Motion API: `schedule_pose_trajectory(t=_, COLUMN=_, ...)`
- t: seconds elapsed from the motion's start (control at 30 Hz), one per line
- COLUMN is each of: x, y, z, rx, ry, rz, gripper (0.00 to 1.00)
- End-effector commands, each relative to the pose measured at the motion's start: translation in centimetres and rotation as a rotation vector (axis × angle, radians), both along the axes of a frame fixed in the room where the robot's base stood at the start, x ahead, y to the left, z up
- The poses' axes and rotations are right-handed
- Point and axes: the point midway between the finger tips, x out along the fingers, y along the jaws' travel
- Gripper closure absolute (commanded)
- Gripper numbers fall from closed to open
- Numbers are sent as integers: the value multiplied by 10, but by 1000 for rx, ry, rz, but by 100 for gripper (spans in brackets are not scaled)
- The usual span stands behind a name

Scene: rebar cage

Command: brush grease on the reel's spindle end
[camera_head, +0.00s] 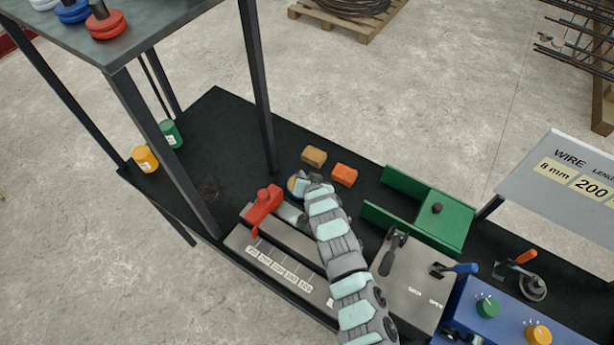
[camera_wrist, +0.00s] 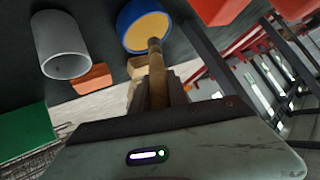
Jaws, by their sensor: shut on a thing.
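My gripper (camera_wrist: 158,92) is shut on a thin wooden-handled brush (camera_wrist: 156,72). The brush's dark tip overlaps the lower rim of a blue tin (camera_wrist: 124,24) with yellow contents, probably the grease. I cannot tell whether the tip touches the grease. In the head view, the tin (camera_head: 293,186) is partly hidden behind my gripper (camera_head: 311,184), which is low over the black bench; the brush is hidden there. I cannot make out the reel's spindle end in either view.
A tan block (camera_head: 314,156) and an orange block (camera_head: 344,175) lie just beyond the tin. A red clamp-like part (camera_head: 263,203) stands at left, a green channel (camera_head: 438,210) at right. A grey tube (camera_wrist: 62,48) shows in the wrist view.

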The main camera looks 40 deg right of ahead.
Motion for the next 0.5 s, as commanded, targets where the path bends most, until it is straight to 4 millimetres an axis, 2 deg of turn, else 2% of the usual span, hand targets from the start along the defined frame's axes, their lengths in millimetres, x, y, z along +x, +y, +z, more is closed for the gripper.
schedule_pose_trajectory(t=0.5, x=0, y=0, z=-7, rx=0, ry=0, rz=0, gripper=100)
